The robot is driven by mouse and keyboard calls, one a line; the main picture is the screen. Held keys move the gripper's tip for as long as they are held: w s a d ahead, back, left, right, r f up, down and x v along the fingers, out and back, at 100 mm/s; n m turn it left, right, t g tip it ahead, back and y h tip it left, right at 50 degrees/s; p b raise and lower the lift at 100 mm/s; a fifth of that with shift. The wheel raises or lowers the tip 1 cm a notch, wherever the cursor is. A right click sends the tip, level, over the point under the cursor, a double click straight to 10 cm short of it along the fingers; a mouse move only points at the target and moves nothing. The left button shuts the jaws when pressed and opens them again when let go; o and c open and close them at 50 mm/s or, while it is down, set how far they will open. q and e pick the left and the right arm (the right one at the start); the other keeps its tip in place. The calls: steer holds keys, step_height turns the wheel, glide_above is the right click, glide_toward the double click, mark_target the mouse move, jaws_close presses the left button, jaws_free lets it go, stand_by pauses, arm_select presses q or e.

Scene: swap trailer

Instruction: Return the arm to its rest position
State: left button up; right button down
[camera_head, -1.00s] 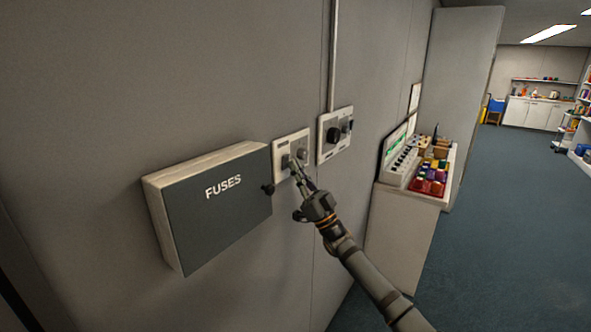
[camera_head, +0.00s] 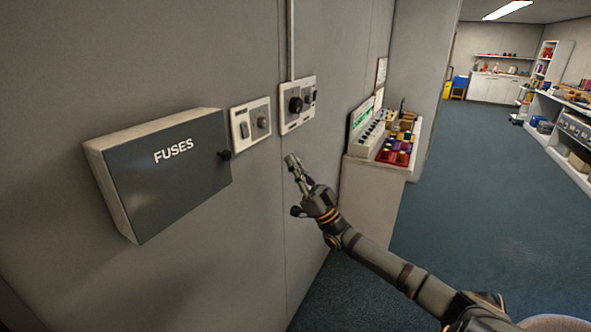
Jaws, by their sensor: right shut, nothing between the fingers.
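My right arm (camera_head: 385,260) comes in from the lower right. My right gripper (camera_head: 292,160) is shut and empty, held in front of the wall, below and apart from the two switch plates. The nearer white plate (camera_head: 251,122) carries a rocker switch and a round knob. The farther plate (camera_head: 297,103) has a black dial and a smaller control. A grey fuse box (camera_head: 165,170) marked FUSES is on the wall to the left, its lid shut. My left gripper is not in view.
A counter (camera_head: 372,183) with a control panel and colourful bins (camera_head: 398,150) stands beyond my gripper against the wall. Shelves (camera_head: 565,125) line the right side. The blue floor (camera_head: 480,200) between is open.

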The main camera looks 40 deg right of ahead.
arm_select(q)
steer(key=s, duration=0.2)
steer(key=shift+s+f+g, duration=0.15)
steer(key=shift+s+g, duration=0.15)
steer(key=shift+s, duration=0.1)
